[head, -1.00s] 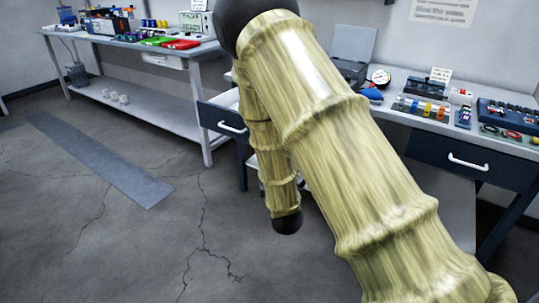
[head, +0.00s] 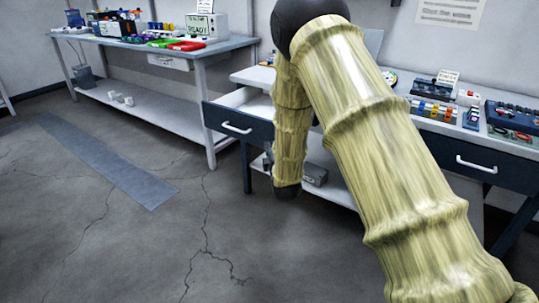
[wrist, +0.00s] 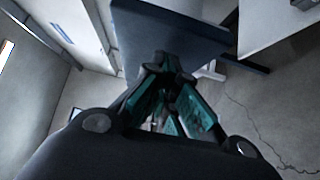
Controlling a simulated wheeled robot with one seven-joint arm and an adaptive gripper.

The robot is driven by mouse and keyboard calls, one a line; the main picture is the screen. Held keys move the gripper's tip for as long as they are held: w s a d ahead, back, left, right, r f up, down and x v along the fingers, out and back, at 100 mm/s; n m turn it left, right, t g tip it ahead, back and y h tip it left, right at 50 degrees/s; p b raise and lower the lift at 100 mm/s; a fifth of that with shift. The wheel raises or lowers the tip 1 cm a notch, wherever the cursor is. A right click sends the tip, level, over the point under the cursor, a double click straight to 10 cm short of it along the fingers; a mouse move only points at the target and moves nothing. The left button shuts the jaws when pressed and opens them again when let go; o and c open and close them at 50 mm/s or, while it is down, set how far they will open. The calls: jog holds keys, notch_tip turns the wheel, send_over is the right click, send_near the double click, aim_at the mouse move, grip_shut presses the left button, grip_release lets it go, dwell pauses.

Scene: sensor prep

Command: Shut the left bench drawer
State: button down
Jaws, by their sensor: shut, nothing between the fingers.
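The left bench drawer (head: 262,132) stands pulled out from the bench in the head view, its pale inside showing. It has a dark blue front and a white handle (head: 237,128). My arm crosses in front of the drawer's right part and hides it. My gripper (wrist: 168,66) is shut and empty in the wrist view, its fingertips by a dark blue panel (wrist: 165,30) that looks like the drawer's front. A white handle (wrist: 214,72) shows right of the fingertips. I cannot tell whether they touch the panel. The gripper itself is hidden in the head view.
The bench's right drawer (head: 500,174) looks shut. Sensor parts and a blue tray (head: 510,117) sit on the bench top. A grey box (head: 314,175) lies on the lower shelf. Another bench (head: 235,43) stands at the back left. The cracked floor at front left is clear.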

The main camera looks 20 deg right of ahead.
jog(key=shift+w+d, duration=0.5)
jog(key=shift+d, duration=0.1)
